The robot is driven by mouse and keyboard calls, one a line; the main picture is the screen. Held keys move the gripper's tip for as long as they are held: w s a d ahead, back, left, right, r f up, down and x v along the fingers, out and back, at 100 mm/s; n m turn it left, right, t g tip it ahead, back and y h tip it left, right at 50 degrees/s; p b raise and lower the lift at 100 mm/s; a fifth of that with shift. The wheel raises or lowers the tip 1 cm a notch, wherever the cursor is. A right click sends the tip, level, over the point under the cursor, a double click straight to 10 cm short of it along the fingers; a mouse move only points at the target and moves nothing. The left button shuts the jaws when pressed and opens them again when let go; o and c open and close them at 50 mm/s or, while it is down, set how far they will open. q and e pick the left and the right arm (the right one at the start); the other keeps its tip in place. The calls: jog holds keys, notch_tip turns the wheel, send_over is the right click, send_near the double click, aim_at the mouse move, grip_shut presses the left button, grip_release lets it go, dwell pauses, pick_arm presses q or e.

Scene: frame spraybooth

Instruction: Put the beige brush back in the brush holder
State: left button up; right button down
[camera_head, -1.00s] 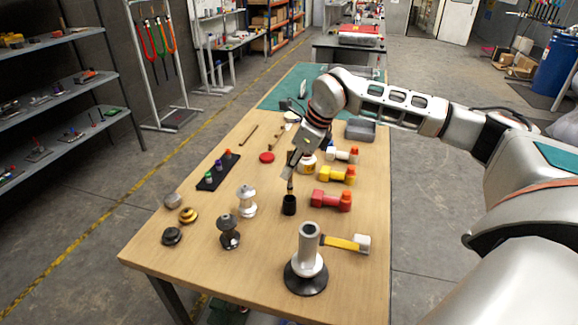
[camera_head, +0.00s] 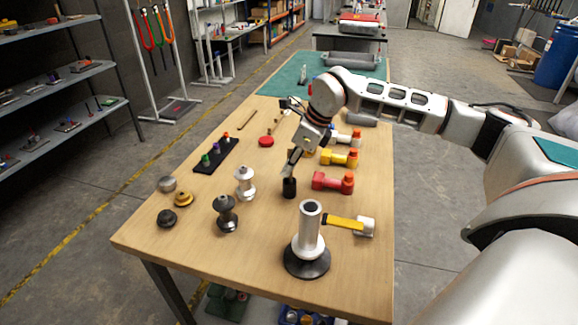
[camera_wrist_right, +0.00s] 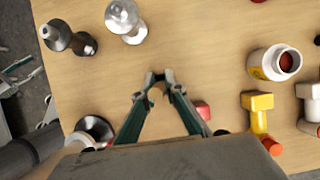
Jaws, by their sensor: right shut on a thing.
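The brush holder, a small black cup (camera_head: 289,188), stands upright near the middle of the wooden table. My right gripper (camera_head: 290,172) is directly above the cup, pointing down with its fingers close to the rim. In the right wrist view, my right gripper (camera_wrist_right: 158,82) is shut on the beige brush (camera_wrist_right: 156,95), whose tan end shows between the fingers. The rest of the brush is hidden by the gripper, so I cannot tell how far it sits inside the cup. My left gripper is not in view.
Red (camera_head: 333,182) and yellow (camera_head: 339,158) dumbbell-shaped parts lie right of the cup. A grey cylinder on a black base (camera_head: 308,240) stands in front, beside a yellow-handled hammer (camera_head: 350,225). Metal knobs (camera_head: 245,183) stand left.

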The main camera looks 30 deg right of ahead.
jog(key=shift+f+b, duration=0.3)
jog(key=shift+f, duration=0.3)
jog(key=c, duration=2)
grip_release()
jog(key=v, duration=1.2)
jog(key=shift+w+r, duration=0.1)
